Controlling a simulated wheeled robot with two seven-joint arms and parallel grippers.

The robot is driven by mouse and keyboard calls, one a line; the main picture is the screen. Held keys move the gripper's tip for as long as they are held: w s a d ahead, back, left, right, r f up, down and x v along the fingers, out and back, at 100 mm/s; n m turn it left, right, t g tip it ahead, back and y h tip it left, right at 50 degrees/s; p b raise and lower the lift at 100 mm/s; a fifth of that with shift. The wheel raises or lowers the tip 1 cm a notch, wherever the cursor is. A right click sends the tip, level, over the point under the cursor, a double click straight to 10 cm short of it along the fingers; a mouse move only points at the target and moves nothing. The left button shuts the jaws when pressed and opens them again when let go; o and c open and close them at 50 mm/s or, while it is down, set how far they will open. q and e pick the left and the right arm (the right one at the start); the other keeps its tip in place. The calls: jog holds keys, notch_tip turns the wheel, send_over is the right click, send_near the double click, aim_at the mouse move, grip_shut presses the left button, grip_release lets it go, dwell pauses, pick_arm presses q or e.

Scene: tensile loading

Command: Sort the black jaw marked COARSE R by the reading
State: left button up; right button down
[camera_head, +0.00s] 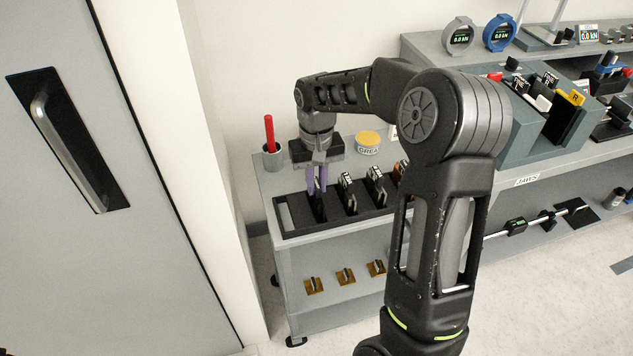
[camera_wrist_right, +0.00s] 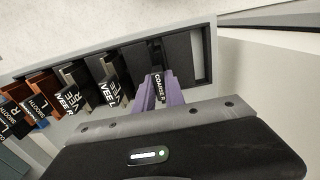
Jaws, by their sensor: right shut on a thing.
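The black jaw marked COARSE R (camera_wrist_right: 159,88) is between the purple fingers of my right gripper (camera_wrist_right: 160,95) in the right wrist view. In the head view my right gripper (camera_head: 318,180) points down over the left part of the black rack (camera_head: 290,232), shut on the dark jaw (camera_head: 320,207). The jaw is at the rack; I cannot tell whether its foot is seated or raised. Two round gauges, one grey (camera_head: 459,36) and one blue (camera_head: 500,33), stand on the bench and seem to show 0.0 kN. My left gripper is out of view.
Jaws marked VEE (camera_wrist_right: 107,90) and SMOOTH (camera_wrist_right: 42,107) stand in the rack beside mine. A cup with a red marker (camera_head: 269,135) and a yellow-lidded GREASE tub (camera_head: 368,142) are behind. A grey-green holder (camera_head: 540,130) with a yellow R tag stands on the bench.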

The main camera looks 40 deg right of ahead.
jog(key=shift+f, duration=0.4)
jog(key=c, duration=1.3)
grip_release()
jog(key=shift+s+f, duration=0.1)
notch_tip(320, 180, up, 8)
jog(key=shift+b, duration=0.6)
